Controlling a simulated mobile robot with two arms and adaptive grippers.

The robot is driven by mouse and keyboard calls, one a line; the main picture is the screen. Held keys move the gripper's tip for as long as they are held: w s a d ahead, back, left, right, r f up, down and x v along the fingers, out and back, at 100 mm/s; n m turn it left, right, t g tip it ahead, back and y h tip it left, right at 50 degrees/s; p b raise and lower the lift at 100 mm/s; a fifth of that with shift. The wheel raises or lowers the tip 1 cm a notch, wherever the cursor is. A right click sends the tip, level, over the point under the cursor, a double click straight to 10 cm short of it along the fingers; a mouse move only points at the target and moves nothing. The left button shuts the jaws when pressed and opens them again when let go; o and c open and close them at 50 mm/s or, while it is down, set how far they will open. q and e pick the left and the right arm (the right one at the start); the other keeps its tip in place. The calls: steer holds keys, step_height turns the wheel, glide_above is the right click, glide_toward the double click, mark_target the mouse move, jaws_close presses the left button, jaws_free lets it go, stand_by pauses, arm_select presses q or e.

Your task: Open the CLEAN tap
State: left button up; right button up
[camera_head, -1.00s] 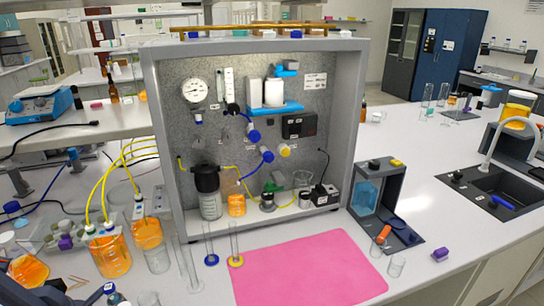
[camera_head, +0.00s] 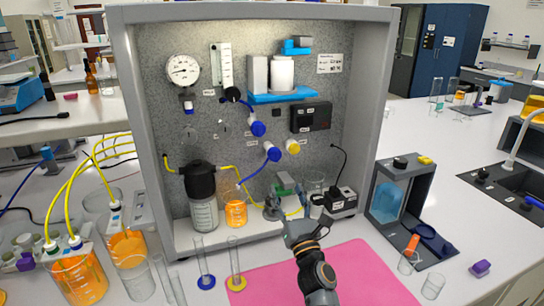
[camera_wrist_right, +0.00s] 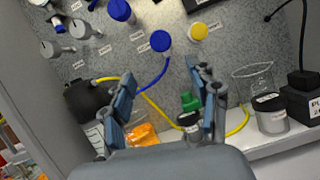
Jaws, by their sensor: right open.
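Several valve knobs sit on the grey back panel of the rig. In the head view these include an upper blue knob (camera_head: 257,128), a lower blue knob (camera_head: 272,152) and a yellow knob (camera_head: 292,147). In the right wrist view the lower blue knob (camera_wrist_right: 160,41) and yellow knob (camera_wrist_right: 198,32) show above my fingers, with grey knobs (camera_wrist_right: 80,29) at upper left. The small labels are too blurred to tell which is CLEAN. My right gripper (camera_head: 287,200) is open and empty in front of the rig's lower shelf, below the knobs. My left gripper is out of view.
A black-capped bottle (camera_head: 203,212), an orange-filled beaker (camera_head: 236,213) and a black device (camera_head: 339,203) stand on the rig shelf. Yellow and blue tubes cross the panel. Two cylinders stand before the rig, left of the pink mat (camera_head: 375,285).

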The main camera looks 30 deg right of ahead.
mark_target(276, 159)
steer(key=p+x, duration=0.3)
steer(key=x, duration=0.9)
steer(key=shift+w+d+r, duration=0.1)
steer(key=shift+d+r, duration=0.05)
steer(key=shift+r, duration=0.1)
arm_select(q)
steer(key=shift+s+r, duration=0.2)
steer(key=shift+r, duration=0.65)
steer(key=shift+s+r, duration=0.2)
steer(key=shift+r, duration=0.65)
arm_select(e)
steer(key=shift+w+d+r, duration=0.15)
steer(key=shift+w, duration=0.45)
steer(key=shift+c, duration=0.3)
steer(key=c, duration=1.1)
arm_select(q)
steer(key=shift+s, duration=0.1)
